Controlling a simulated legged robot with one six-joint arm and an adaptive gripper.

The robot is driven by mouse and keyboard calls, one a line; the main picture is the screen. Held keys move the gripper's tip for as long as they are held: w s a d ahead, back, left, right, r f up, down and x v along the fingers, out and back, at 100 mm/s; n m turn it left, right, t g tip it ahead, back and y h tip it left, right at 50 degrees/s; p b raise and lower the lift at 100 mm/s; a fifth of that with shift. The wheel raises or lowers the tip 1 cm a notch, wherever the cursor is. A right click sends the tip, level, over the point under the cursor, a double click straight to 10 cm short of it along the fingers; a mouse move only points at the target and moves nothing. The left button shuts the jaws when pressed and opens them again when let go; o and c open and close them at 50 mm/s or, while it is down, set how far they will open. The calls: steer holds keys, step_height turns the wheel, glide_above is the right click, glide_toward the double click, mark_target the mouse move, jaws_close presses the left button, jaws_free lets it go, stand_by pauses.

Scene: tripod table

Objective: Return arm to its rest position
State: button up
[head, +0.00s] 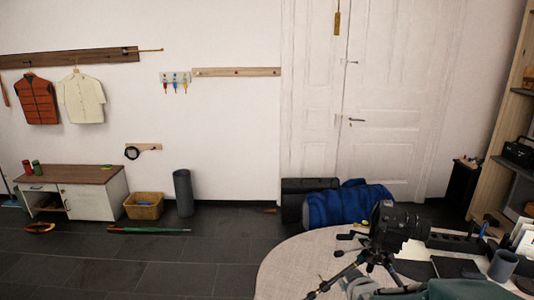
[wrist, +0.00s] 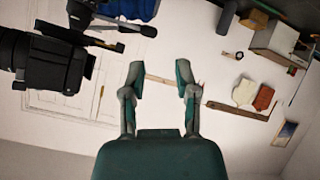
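My gripper (wrist: 159,72) shows in the wrist view with its two teal-tipped fingers spread apart and nothing between them. Part of my teal arm shows at the bottom right of the head view, low over the round table (head: 285,268). A black camera on a tripod (head: 398,222) stands on the table, close to my arm in that view. The wrist view is upside down; the black camera (wrist: 48,62) fills its left side, apart from the fingers. The gap to the tripod legs is hard to judge.
A grey mug (head: 503,265) and dark items stand at the table's right. A shelf (head: 500,110) rises at the right edge. A blue bag (head: 345,205) lies before the white doors. The dark floor (head: 180,265) on the left is mostly clear.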

steer(key=s+a+r+m+g, duration=0.2)
steer(key=s+r+g, duration=0.1)
steer(key=s, duration=0.8)
steer(key=s+a+r+m+g, duration=0.2)
steer(key=s+r, duration=0.4)
steer(key=s, duration=0.5)
steer(key=shift+s+a+r+g, duration=0.2)
steer(key=shift+s+a+g, duration=0.05)
steer(key=shift+s+g, duration=0.15)
